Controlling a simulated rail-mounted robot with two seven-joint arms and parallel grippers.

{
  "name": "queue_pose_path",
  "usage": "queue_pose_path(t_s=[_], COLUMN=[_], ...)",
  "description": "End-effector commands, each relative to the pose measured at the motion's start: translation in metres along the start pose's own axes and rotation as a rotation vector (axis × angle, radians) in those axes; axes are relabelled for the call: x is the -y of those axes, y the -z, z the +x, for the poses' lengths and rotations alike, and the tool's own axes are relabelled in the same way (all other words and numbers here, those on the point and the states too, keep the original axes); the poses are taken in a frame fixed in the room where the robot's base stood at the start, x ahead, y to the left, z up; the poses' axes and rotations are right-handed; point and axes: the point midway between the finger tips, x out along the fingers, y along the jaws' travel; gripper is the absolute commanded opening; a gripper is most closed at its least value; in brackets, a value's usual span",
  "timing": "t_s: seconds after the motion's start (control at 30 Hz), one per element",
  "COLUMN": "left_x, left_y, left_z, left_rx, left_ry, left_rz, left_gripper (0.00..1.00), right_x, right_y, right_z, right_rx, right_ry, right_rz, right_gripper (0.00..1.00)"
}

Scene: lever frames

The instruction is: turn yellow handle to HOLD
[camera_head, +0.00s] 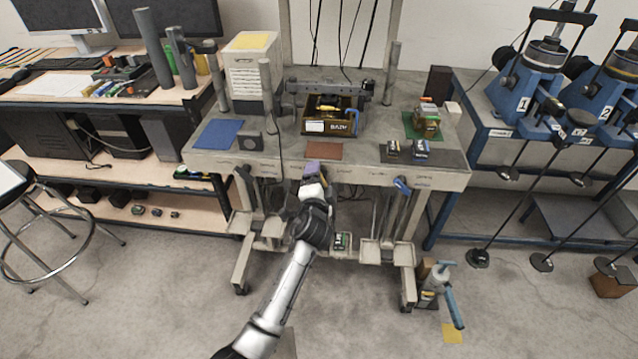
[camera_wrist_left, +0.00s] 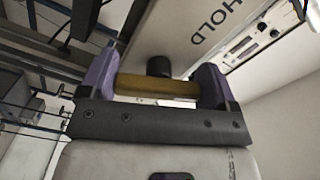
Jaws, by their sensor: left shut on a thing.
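My left gripper (camera_head: 312,170), with purple fingers, is at the front edge of the grey workbench in the head view. In the left wrist view its fingers (camera_wrist_left: 156,82) are shut on the yellow handle (camera_wrist_left: 160,88), one at each end of the bar. The handle lies roughly level across that picture, in front of a black round hub (camera_wrist_left: 159,66) on a pale panel (camera_wrist_left: 178,38). The word HOLD (camera_wrist_left: 213,20) is printed on the panel, upside down and slanted, above and right of the handle. My right gripper is not in view.
The workbench (camera_head: 270,172) carries a black bin (camera_head: 328,116), a blue mat (camera_head: 219,134) and a drawer box (camera_head: 252,70). A blue lever (camera_head: 402,186) sits at its front right. A stool (camera_head: 55,225) stands left. Blue numbered machines (camera_head: 528,88) stand right.

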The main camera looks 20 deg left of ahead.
Motion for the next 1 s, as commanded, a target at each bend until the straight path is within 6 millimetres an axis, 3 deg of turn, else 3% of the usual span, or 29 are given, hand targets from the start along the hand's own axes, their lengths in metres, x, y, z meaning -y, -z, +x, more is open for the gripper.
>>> queue_pose_path(t_s=[0.5,1.0], left_x=[-0.003,-0.002], left_y=[0.001,0.001], left_z=[0.000,0.000], left_rx=[0.000,0.000], left_ry=[0.000,0.000], left_rz=[-0.346,-0.427], left_gripper=[0.59,0.59], right_x=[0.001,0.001], right_y=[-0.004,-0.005], right_z=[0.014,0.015], right_rx=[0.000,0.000], right_ry=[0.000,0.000], right_rz=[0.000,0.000], right_gripper=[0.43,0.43])
